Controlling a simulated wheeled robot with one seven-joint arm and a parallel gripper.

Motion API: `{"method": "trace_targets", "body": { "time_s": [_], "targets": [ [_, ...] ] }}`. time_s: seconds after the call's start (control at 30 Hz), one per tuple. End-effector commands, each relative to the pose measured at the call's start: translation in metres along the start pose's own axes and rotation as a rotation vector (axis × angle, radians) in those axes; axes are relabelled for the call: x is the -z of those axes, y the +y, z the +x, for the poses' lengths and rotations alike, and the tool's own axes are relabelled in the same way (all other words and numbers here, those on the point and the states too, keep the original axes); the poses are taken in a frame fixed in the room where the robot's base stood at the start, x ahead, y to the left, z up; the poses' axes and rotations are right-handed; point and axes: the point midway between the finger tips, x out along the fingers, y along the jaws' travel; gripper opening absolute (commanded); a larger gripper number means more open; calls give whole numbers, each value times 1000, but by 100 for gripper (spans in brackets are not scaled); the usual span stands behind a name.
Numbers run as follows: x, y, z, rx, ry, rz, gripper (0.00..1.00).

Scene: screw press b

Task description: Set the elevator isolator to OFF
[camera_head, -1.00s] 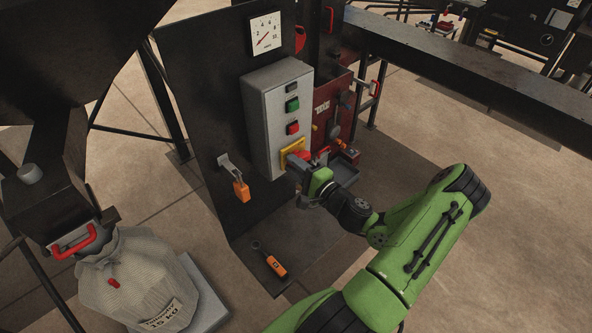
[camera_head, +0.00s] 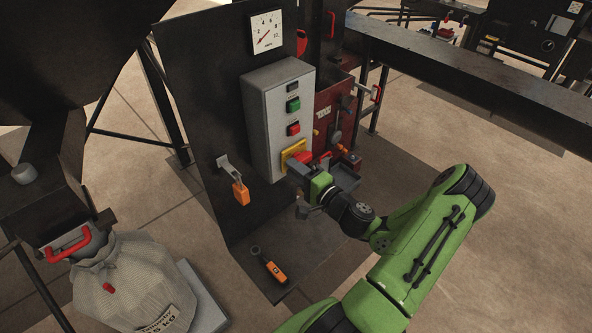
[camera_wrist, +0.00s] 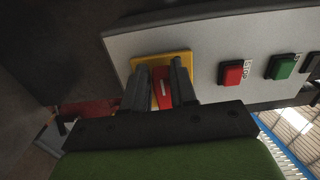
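The elevator isolator is a red rotary handle (camera_wrist: 161,88) on a yellow plate (camera_wrist: 178,56), low on the grey control box (camera_head: 262,122). The yellow plate also shows in the head view (camera_head: 288,158). My gripper (camera_wrist: 160,85) is at the handle, one dark finger on each side, and looks shut on it. In the wrist view the handle points roughly up the picture, across the line of the box's buttons. My gripper and wrist hide part of the isolator in the head view. Any position lettering is unreadable.
Above the isolator are a red button (camera_head: 293,129) and a green button (camera_head: 293,104). An orange-handled tool (camera_head: 273,270) lies below. Red machinery (camera_head: 335,105) stands close behind on the right.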

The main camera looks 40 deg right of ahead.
Motion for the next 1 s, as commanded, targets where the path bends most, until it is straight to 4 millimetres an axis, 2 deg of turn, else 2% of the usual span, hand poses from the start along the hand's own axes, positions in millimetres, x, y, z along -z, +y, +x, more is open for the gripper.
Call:
{"method": "trace_targets", "body": {
  "time_s": [0.03, 0.13, 0.47, 0.57, 0.9, 1.0],
  "targets": [
    [0, 1, 0, -2, 0, 1, 34],
    [0, 0, 0, -1, 0, 1, 49],
    [1, 0, -6, 0, 2, 3, 49],
    [1, 1, -24, 0, 4, 5, 49],
    [2, -3, -119, -1, 9, 4, 49],
    [1, -2, -140, 0, 5, 3, 49]
  ]
}}
